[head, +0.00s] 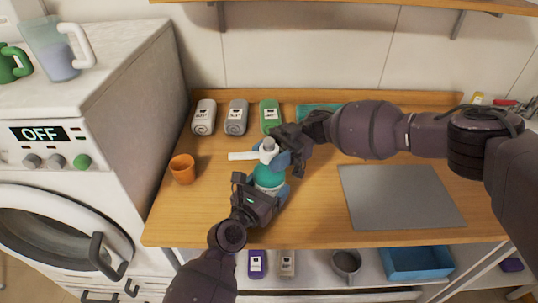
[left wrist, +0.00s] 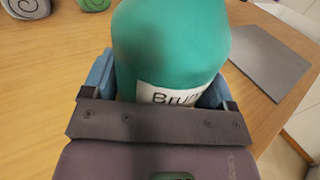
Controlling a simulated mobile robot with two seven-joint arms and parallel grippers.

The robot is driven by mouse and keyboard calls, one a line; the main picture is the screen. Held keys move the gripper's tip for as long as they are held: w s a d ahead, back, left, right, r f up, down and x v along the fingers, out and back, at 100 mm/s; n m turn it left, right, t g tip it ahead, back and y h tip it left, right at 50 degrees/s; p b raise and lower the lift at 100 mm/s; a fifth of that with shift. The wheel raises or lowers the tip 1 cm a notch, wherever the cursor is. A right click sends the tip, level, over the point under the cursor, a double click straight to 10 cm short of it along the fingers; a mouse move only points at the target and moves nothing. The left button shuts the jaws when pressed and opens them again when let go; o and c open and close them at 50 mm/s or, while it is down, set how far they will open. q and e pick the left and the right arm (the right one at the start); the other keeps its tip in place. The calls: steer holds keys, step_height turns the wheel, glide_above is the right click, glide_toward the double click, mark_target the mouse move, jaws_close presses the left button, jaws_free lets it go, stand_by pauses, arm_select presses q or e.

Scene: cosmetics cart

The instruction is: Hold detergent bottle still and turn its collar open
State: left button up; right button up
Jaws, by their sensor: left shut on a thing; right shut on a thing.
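The teal detergent bottle (head: 268,176) stands upright on the wooden counter, with a white pump top (head: 250,155) whose spout points left. My left gripper (head: 268,190) is shut on the bottle's lower body from the front. In the left wrist view the bottle (left wrist: 172,50) fills the middle, its white label reading "Brun" in part, between my left gripper's blue fingers (left wrist: 160,92). My right gripper (head: 276,155) is shut at the top of the bottle, around the collar just below the pump head. The collar itself is mostly hidden by the fingers.
An orange cup (head: 183,169) stands to the left. White, grey and green containers (head: 237,117) stand at the back, near a teal tray (head: 318,108). A grey mat (head: 400,197) lies to the right. A washing machine (head: 75,160) stands left of the counter. The counter's front left is clear.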

arm_select(q)
steer(key=shift+d, duration=0.15)
arm_select(e)
steer(key=o, duration=1.2)
steer(key=shift+s, duration=0.1)
steer(key=shift+c, duration=0.2)
steer(key=v, duration=1.2)
arm_select(q)
steer(key=o, duration=1.2)
